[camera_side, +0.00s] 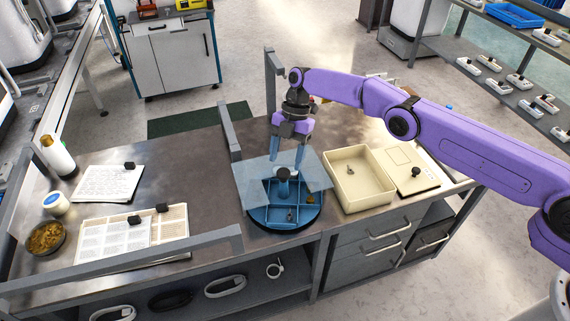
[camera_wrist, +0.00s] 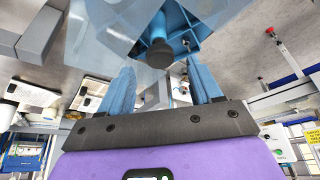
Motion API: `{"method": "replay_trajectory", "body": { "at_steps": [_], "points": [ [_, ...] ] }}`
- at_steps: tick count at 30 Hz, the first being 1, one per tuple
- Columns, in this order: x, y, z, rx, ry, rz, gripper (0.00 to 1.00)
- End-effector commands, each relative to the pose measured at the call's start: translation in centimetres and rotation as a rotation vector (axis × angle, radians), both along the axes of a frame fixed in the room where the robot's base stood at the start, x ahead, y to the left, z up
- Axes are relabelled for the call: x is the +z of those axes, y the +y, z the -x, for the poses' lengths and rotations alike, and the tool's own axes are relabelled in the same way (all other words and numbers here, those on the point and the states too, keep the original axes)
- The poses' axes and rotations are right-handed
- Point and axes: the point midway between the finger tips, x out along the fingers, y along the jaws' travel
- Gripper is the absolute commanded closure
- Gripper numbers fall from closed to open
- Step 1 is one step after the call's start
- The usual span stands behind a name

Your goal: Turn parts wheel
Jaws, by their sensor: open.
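The parts wheel (camera_side: 290,228) is a round blue tray with compartments, some holding small parts, on the metal bench. A dark knob (camera_side: 283,175) stands at its middle. Pale translucent panels (camera_side: 252,171) lie over much of the wheel, with an opening at the front. My gripper (camera_side: 286,163) points down above the wheel, its two blue fingers apart near the knob. In the wrist view, the dark knob (camera_wrist: 159,53) shows just beyond and between the fingertips (camera_wrist: 160,68), and nothing is visibly held. I cannot tell whether a finger touches the knob.
A cream open bin (camera_side: 358,188) holding a small part stands right of the wheel, beside a cream lidded board (camera_side: 410,170). A grey post (camera_side: 229,132) and rail (camera_side: 140,258) border the bench.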

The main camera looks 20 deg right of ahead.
Motion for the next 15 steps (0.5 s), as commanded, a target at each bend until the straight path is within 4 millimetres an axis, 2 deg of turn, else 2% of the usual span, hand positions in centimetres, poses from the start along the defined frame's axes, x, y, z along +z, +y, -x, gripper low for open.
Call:
{"method": "replay_trajectory", "body": {
  "at_steps": [5,12,15],
  "points": [
    [2.0,-0.5,-0.4,0.001,-0.001,0.000,0.36],
    [6.8,-0.5,-0.4,0.002,-0.001,0.001,0.36],
    [7.7,-0.5,-0.4,0.002,0.002,0.002,0.36]
  ]
}}
